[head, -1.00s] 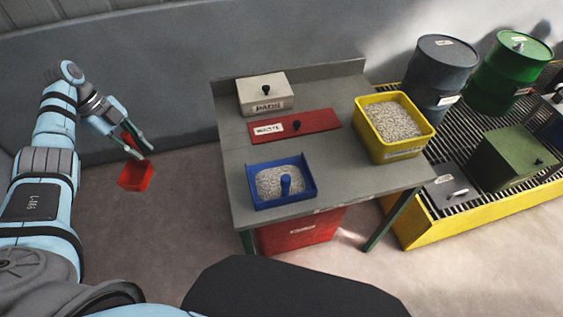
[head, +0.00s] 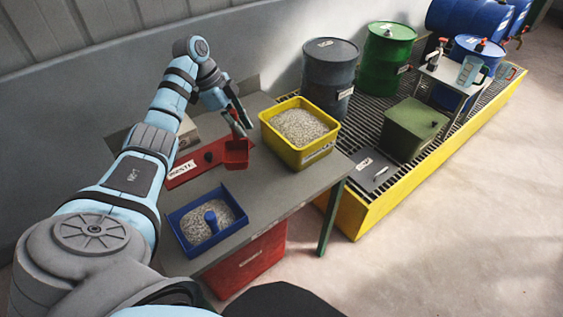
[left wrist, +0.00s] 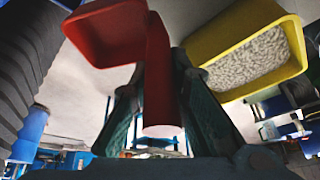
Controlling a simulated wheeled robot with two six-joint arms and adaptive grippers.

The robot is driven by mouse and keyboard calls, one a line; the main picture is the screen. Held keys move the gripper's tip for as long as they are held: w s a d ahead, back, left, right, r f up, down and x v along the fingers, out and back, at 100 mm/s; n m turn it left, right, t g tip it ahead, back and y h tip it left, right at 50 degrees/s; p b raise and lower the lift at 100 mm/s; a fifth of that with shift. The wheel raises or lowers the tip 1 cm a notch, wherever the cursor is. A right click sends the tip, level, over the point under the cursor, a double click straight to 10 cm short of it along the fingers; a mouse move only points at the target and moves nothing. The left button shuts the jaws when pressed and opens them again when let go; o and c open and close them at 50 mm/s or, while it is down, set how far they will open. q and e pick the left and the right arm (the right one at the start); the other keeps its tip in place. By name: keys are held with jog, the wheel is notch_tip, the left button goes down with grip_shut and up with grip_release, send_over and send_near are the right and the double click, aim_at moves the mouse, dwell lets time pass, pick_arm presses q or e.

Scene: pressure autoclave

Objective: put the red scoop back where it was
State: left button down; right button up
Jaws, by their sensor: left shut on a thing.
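The red scoop (head: 237,152) is in my left gripper (head: 238,128), above the far right part of the grey table (head: 272,198). In the left wrist view the scoop's square red bowl (left wrist: 105,33) and its round red handle (left wrist: 160,85) show, with the fingers (left wrist: 160,100) on both sides of the handle. The yellow bin (head: 265,135) of pale granules stands just right of the scoop, and it also shows in the left wrist view (left wrist: 215,50). The scoop is apart from the bin. My right gripper is in neither view.
A yellow-edged grate (head: 385,205) with drums, a green box (head: 413,130) and a small stand (head: 455,75) is to the right.

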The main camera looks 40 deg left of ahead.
pick_arm(q)
jog(key=w+d+r+n+t+y+b, duration=0.2)
jog(key=w+d+r+n+b, duration=0.15)
jog(key=w+d+n, duration=0.2)
jog(key=shift+n, duration=0.65)
jog(key=f+b, duration=0.1)
jog(key=f, duration=0.5)
jog(key=f+b, duration=0.1)
jog(key=f, duration=0.5)
jog(key=f+b, duration=0.1)
jog(key=f, duration=0.5)
jog(key=shift+s+a+f+b, duration=0.1)
jog(key=shift+s+a+b, duration=0.1)
jog(key=shift+a+b, duration=0.2)
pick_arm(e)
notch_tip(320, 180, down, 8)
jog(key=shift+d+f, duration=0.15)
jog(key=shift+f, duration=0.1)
pick_arm(q)
jog(key=c, duration=1.5)
grip_release()
jog(key=shift+c, duration=0.2)
